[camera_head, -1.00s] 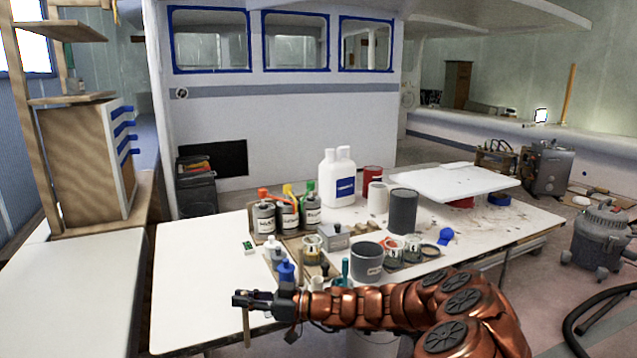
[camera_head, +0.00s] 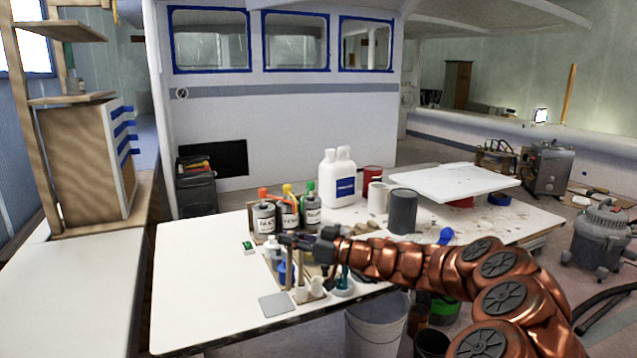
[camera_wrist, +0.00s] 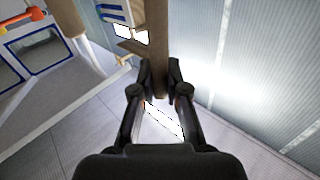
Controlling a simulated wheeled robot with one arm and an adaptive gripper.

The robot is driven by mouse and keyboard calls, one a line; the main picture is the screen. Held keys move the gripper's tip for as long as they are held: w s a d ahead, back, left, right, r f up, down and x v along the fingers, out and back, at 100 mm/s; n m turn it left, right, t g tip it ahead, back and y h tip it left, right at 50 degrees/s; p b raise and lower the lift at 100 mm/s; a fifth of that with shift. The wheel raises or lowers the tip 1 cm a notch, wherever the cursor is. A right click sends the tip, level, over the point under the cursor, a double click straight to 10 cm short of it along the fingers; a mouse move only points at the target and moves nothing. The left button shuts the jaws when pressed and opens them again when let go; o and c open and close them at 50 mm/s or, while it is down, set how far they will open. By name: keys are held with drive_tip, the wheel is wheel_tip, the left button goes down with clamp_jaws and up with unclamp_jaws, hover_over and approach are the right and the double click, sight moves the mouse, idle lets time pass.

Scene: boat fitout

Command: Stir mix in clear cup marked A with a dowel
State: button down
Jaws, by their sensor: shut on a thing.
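My gripper (camera_head: 285,239) is over the front left part of the worktable, shut on a thin wooden dowel (camera_head: 290,270) that hangs down roughly upright below the fingers. In the wrist view the dowel (camera_wrist: 157,35) is a brown strip between the two fingertips (camera_wrist: 160,80). Small white cups (camera_head: 302,294) stand close to the dowel's lower end; I cannot tell whether the dowel touches one. No letter A is readable, and I cannot pick out the clear cup marked A; my arm covers part of the cup area.
A white jug (camera_head: 338,180) and a dark grey can (camera_head: 403,212) stand farther back. The white worktable (camera_head: 200,290) is clear at left. A grey square (camera_head: 276,304) lies in front.

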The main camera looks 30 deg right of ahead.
drive_tip(key=w+d+r+m+t+h, duration=0.1)
drive_tip(key=d+r+m+h, duration=0.1)
drive_tip(key=d+r, duration=0.6)
drive_tip(key=w+d+r+m+t+h, duration=0.2)
drive_tip(key=d+r+h, duration=0.2)
drive_tip(key=d+r, duration=0.4)
drive_tip(key=shift+d+m+t, duration=0.3)
drive_tip(key=shift+d, duration=0.55)
